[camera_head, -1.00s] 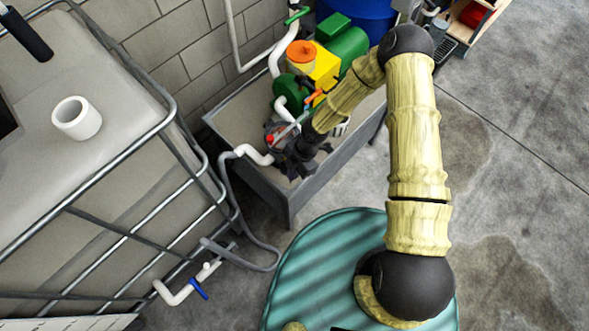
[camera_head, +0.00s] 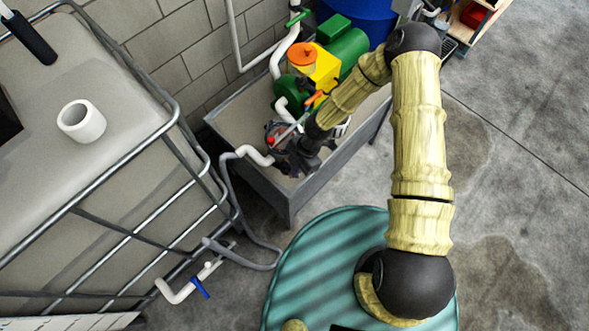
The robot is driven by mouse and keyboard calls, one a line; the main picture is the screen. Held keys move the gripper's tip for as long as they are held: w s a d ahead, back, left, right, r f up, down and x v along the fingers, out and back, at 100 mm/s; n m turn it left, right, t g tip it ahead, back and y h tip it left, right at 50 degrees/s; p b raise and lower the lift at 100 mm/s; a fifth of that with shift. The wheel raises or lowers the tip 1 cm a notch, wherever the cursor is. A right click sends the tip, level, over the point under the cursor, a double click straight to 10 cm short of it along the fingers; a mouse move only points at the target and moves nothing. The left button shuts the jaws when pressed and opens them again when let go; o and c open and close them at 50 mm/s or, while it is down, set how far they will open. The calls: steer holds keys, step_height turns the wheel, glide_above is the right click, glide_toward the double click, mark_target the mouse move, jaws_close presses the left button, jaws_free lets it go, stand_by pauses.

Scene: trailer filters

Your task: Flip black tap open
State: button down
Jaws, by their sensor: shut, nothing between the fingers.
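My gripper (camera_head: 287,163) is at the end of my bamboo-patterned arm, low over the front of the grey bench tray (camera_head: 240,119). It is small, dark and partly hidden by my wrist; its fingers look shut with nothing visible held. White pipe (camera_head: 256,156) leads in from the left beside it. Dark fittings and a small red part (camera_head: 271,141) sit close to the gripper. I cannot clearly pick out the black tap among these dark parts, nor tell whether the gripper touches it.
A green and yellow pump (camera_head: 327,66) with an orange cap (camera_head: 302,54) stands behind. A caged tank (camera_head: 120,130) with a white cup-like piece (camera_head: 82,121) fills the left. A blue-handled valve (camera_head: 201,287) is at its foot. A blue barrel (camera_head: 357,18) stands at the back. Floor at right is clear.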

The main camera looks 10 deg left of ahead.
steer(key=p+v, duration=0.5)
steer(key=v, duration=0.3)
steer(key=shift+a+p, duration=0.2)
steer(key=shift+p, duration=0.1)
steer(key=shift+w, duration=0.2)
steer(key=w+d+r+m+t+h, duration=0.35)
steer(key=d+r+m, duration=0.85)
steer(key=d+r, duration=0.45)
steer(key=s+d+r+m+t, duration=0.1)
steer(key=s+d+r+m, duration=0.2)
steer(key=r+m, duration=0.4)
steer(key=s+d+r+m+t, duration=0.1)
steer(key=s+d+r+m, duration=0.2)
steer(key=r+m, duration=0.5)
steer(key=shift+s+d+r+m+y, duration=0.3)
steer(key=shift+s+d+r+y, duration=0.15)
steer(key=shift+r, duration=0.25)
